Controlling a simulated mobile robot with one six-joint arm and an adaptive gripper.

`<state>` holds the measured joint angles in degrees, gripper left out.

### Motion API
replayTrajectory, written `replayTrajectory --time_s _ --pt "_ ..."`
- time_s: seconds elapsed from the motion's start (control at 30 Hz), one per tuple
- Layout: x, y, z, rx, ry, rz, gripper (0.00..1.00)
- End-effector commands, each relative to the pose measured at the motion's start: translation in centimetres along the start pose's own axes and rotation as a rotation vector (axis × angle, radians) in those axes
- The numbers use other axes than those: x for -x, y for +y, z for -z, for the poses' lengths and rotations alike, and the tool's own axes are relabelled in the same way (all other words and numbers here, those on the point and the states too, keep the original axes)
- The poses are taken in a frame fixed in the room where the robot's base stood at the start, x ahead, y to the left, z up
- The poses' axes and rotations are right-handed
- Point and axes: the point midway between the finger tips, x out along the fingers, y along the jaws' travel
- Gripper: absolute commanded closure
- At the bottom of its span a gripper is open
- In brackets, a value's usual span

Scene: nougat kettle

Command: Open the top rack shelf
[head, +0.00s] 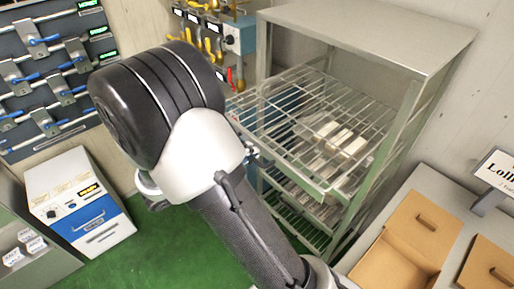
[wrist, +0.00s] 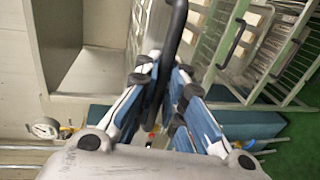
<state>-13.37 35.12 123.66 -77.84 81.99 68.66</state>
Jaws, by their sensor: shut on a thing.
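The metal rack (head: 365,35) stands right of centre in the head view. Its top wire shelf (head: 300,112) juts out past the front posts towards my arm, with pale slabs (head: 340,138) seen through the wires. My gripper is mostly hidden behind my arm in the head view, close to the shelf's front edge. In the wrist view my gripper (wrist: 163,72) has its blue and white fingers closed around a dark bar handle (wrist: 177,28). The handle's join to the shelf is not clear. Other dark handles (wrist: 236,44) show to the right.
Lower wire shelves (head: 300,225) sit beneath. A table with cardboard boxes (head: 415,240) is at the right. A white and blue cabinet (head: 78,200) stands at the left, below a tool wall (head: 45,70). Green floor (head: 165,250) between is clear.

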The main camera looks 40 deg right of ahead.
Motion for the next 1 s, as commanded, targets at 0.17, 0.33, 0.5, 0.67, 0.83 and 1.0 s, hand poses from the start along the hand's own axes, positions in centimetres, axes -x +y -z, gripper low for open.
replayTrajectory --time_s 0.17,0.33,0.5,0.67,0.83,1.0 --pt "0.3 0.0 0.0 0.0 -0.001 -0.001 1.0" --pt "0.3 0.1 0.0 -0.001 -0.001 -0.002 1.0" --pt "0.3 0.1 0.0 -0.001 -0.001 -0.002 0.86" --pt "0.3 0.0 0.0 -0.001 -0.001 -0.002 0.82" --pt "0.3 0.0 0.0 -0.001 -0.001 -0.001 0.82" --pt "1.5 0.0 0.1 -0.001 0.003 -0.001 0.82"
